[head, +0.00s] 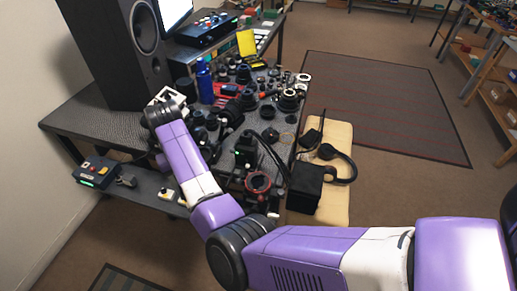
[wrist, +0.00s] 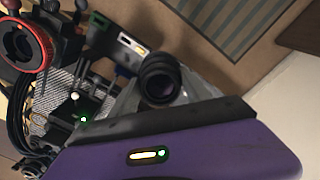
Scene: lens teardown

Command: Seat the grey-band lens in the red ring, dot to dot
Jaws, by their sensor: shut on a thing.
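My gripper (wrist: 162,98) is shut on a dark, round lens (wrist: 159,72), seen in the wrist view between two greyish fingers. A grey band or a dot on this lens cannot be made out. The red ring (head: 258,182) is on a dark stand near the front end of the bench in the head view. It also shows at the upper left of the wrist view (wrist: 41,45), apart from the held lens. In the head view my forearm hides the gripper and the lens.
Many dark lenses and parts crowd the bench, with a blue bottle (head: 204,82) and a yellow notepad (head: 246,43) behind. A black speaker (head: 112,50) stands at the left. A black box (head: 304,188) and headphones (head: 340,171) lie on a tan bench (head: 338,132) at the right.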

